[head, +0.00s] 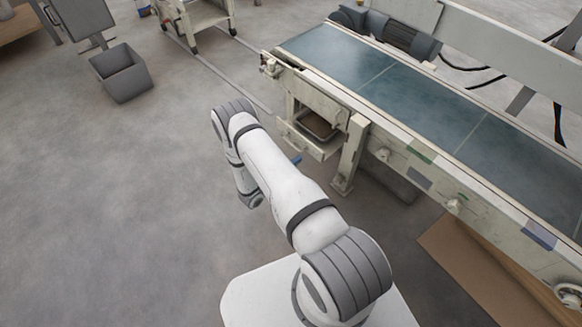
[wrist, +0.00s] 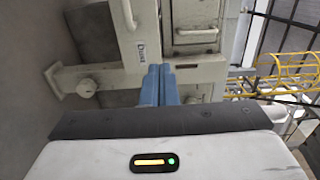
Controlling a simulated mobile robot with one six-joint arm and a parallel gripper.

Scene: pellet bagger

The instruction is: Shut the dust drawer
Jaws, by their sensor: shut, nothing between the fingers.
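The dust drawer (head: 312,145) is a cream box under the near end of the conveyor. It stands pulled out, and its open top shows a brown inside. In the wrist view a cream front with a bar handle and a small label (wrist: 140,50) shows just beyond my fingers; it looks like the drawer front. My gripper (wrist: 160,72) has blue fingers pressed together, with nothing between them. In the head view a blue fingertip (head: 296,160) shows beside the drawer's front, mostly hidden by my arm. I cannot tell whether the fingers touch the drawer.
The conveyor (head: 390,90) with a green belt runs above the drawer. A cream support leg (head: 350,155) stands right of the drawer. A grey bin (head: 120,75) and a wheeled cart (head: 195,20) are farther back. A yellow railing (wrist: 262,85) shows in the wrist view.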

